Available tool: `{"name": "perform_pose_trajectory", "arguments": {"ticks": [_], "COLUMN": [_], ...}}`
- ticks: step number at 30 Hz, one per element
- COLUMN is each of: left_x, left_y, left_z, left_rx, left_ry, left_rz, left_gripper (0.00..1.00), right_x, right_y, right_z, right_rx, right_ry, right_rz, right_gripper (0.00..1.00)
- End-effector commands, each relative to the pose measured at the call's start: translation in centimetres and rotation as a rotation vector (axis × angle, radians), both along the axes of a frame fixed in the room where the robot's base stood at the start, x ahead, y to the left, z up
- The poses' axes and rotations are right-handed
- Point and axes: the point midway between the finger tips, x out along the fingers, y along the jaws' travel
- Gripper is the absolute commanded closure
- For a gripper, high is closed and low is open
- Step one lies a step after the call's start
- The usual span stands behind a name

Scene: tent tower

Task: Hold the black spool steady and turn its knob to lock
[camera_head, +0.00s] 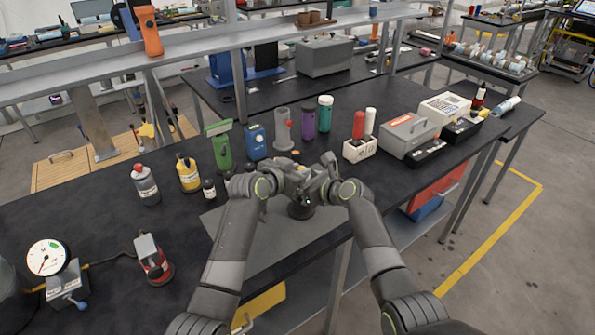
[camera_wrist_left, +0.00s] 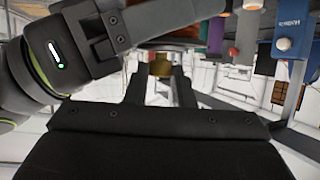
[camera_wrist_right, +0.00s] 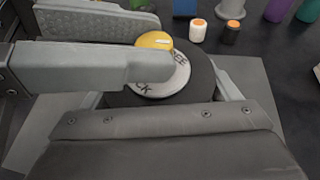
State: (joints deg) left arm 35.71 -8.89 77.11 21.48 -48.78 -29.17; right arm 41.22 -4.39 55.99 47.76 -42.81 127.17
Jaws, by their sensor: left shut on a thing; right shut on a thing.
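The black spool (camera_wrist_right: 200,88) stands upright on the grey mat, and it also shows in the head view (camera_head: 300,210). On its top is a pale disc (camera_wrist_right: 162,88) with partly hidden lettering and a yellow knob (camera_wrist_right: 154,40). My right gripper (camera_head: 318,190) is shut on the spool's sides, with its fingertips mostly hidden in the right wrist view. My left gripper (camera_wrist_left: 160,72) is shut on the knob, which looks brass-coloured between its fingers in the left wrist view. A left finger covers part of the disc. The two grippers nearly touch in the head view.
The grey mat (camera_head: 265,245) lies at the table's near edge. Several bottles stand left and behind, including a green one (camera_head: 219,152) and a small dark one (camera_head: 209,188). A white holder (camera_head: 357,150) and a grey toolbox (camera_head: 408,136) stand to the right.

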Motion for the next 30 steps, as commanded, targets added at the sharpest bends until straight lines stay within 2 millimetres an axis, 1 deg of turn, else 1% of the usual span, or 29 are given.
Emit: {"name": "perform_pose_trajectory", "arguments": {"ticks": [8, 21, 30], "left_x": [0.3, 0.9, 1.2], "left_y": [0.5, 1.0, 1.0], "left_z": [-0.2, -0.2, -0.3], "left_rx": [0.008, 0.007, 0.007], "left_ry": [0.003, 0.005, 0.006], "left_rz": [-0.142, -0.494, -0.65], "left_gripper": [1.0, 1.0, 1.0], "right_x": [0.0, -0.1, -0.1], "right_y": [0.0, 0.0, 0.1], "right_z": [0.0, 0.0, 0.0], "right_rx": [-0.001, -0.001, 0.0], "right_ry": [0.0, 0.0, 0.0], "right_rz": [0.001, 0.003, 0.004], "right_gripper": [0.62, 0.62, 0.62]}}
